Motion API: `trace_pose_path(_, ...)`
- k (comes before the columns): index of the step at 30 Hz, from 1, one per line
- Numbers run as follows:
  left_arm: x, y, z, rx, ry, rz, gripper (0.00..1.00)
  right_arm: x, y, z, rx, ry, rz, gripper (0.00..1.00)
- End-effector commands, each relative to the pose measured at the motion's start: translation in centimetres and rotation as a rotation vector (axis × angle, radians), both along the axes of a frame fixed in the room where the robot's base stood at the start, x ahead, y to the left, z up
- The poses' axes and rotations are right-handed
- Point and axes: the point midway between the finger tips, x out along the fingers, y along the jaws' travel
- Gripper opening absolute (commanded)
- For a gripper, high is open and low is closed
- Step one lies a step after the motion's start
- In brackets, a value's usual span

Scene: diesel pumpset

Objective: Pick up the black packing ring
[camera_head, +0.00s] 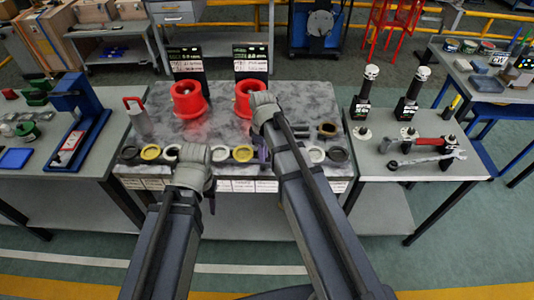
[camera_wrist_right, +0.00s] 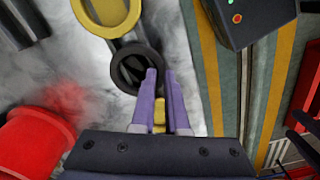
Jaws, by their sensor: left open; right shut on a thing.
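The black packing ring (camera_wrist_right: 135,68) lies at the edge of the grey mottled bench top in the right wrist view, beside a yellow ring (camera_wrist_right: 106,14). My right gripper (camera_wrist_right: 160,74) has its purple fingers shut on the near rim of the black ring. In the head view, my right gripper (camera_head: 263,150) shows as a bit of purple right of a yellow ring (camera_head: 242,153), and my arm hides much of the black ring. My left gripper (camera_head: 211,188) is at the bench's front edge, open, with its fingers mostly hidden by its own wrist.
Other rings lie along the bench's front edge, including a pale ring (camera_head: 316,154). Two red flanged parts (camera_head: 188,98) stand behind, with sign boards. A side table (camera_head: 437,172) at right holds tools. A blue press (camera_head: 75,110) stands at left. Mid-bench is fairly clear.

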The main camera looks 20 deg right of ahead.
Motion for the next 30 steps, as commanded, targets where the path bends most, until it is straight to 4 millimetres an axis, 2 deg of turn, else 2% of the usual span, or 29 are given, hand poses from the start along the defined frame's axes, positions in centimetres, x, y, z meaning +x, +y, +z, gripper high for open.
trace_pose_path(11,0.0,0.0,0.0,0.000,0.000,0.000,0.50,0.0,0.0,0.0,0.000,0.000,0.000,0.00)
trace_pose_path(17,0.0,0.0,0.8,0.000,0.000,0.000,0.50,0.0,0.0,0.8,0.000,0.000,0.000,0.00)
trace_pose_path(23,0.0,0.0,2.9,0.000,0.000,0.000,0.50,0.0,0.0,2.9,0.000,0.000,0.000,0.00)
trace_pose_path(30,0.0,0.0,6.7,0.000,0.000,0.000,0.50,0.0,0.0,6.7,0.000,0.000,0.000,0.00)
